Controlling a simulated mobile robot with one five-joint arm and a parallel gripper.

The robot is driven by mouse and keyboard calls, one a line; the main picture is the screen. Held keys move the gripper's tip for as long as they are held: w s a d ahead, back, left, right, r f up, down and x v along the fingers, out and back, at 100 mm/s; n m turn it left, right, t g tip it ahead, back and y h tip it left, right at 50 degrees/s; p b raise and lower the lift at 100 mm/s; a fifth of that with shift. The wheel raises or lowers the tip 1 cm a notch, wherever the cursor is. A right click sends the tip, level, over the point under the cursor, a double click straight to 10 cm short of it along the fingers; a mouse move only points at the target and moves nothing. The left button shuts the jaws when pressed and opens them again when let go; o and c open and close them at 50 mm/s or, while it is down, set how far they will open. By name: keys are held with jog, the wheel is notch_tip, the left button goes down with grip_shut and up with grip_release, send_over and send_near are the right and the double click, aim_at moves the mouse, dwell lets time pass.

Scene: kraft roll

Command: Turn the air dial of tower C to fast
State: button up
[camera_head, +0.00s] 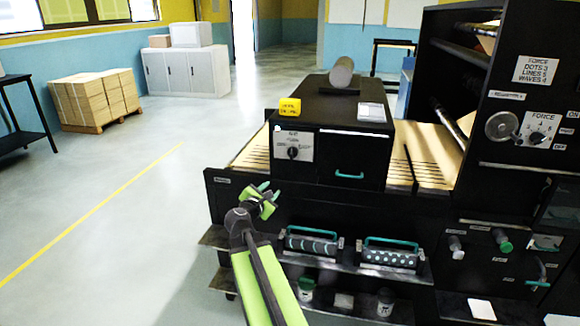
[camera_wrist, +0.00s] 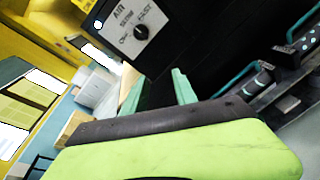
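The air dial (camera_head: 293,152) is a small black knob on a white plate, on the front of a black box-shaped unit (camera_head: 345,135). In the wrist view the dial (camera_wrist: 141,33) shows near the top, on a tilted plate lettered AIR, SLOW and FAST. I cannot tell exactly where its pointer stands. No tower letter is readable. My gripper (camera_head: 268,191) is below and left of the dial, apart from it. Its two teal fingertips, also in the wrist view (camera_wrist: 158,90), are spread with nothing between them.
A grey roll (camera_head: 342,73) and a yellow tag (camera_head: 290,107) are on top of the unit. A teal handle (camera_head: 348,176) sticks out right of the dial. Below are two teal-handled rollers (camera_head: 312,244) on a shelf. A crank and FORCE dial (camera_head: 540,130) are at right.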

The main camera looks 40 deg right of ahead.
jog(key=d+r+n+t+h, duration=0.1)
jog(key=d+r+n+t, duration=0.1)
jog(key=d+r+n, duration=0.3)
jog(key=n, duration=0.2)
send_near(291, 154)
jog(key=shift+t, duration=0.3)
jog(key=x, duration=0.8)
jog(key=shift+d+f, duration=0.2)
jog(key=shift+d, duration=0.05)
jog(key=shift+c, duration=0.3)
jog(key=shift+b, duration=0.3)
grip_shut()
